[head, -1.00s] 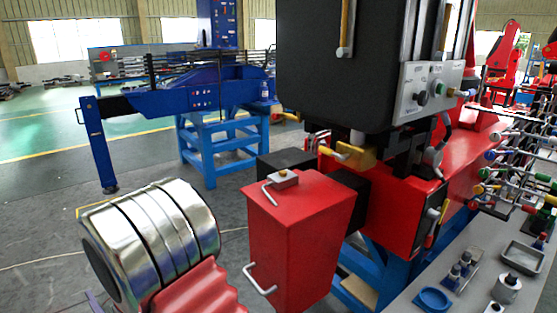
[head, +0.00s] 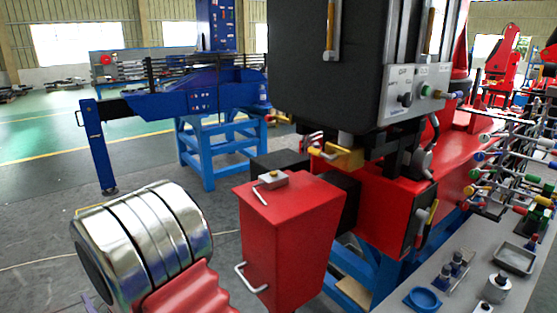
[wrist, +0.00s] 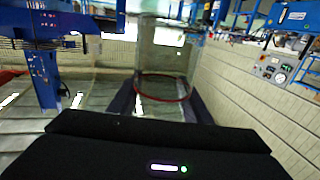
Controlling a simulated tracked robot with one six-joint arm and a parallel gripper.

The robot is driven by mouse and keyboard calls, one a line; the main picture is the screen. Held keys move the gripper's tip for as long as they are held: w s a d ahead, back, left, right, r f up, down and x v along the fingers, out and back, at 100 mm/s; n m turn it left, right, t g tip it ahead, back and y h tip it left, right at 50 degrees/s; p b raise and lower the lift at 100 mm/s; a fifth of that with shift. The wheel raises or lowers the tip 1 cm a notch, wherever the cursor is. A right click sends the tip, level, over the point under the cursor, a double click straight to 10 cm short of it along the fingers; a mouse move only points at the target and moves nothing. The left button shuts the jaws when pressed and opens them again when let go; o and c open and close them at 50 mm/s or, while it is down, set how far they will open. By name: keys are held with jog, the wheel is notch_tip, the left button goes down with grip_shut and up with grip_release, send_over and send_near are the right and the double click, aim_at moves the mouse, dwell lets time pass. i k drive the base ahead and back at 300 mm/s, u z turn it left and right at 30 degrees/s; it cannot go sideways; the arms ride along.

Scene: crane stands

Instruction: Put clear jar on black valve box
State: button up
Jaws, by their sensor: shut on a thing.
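A clear jar (wrist: 163,62) with a thin red ring near its lower end fills the upper middle of the wrist view. It stands between the dark fingers of my gripper (wrist: 162,102), which is shut on it. The jar and gripper do not show in the head view. In the head view, a large black box (head: 320,65) with a grey control panel hangs at the upper middle. A smaller black box (head: 268,161) sits low behind a red box. I cannot tell which is the valve box.
The red box (head: 285,235) with metal handles stands in front of the red machine. A grey worktop (head: 440,275) with a blue dish (head: 424,298) and small parts is at lower right. Blue stands (head: 222,150) are behind. Open floor (head: 40,190) lies at left.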

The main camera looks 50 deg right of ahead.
aim_at(277, 158)
jog(key=u, duration=0.05)
jog(key=i, duration=0.95)
jog(key=z, duration=0.05)
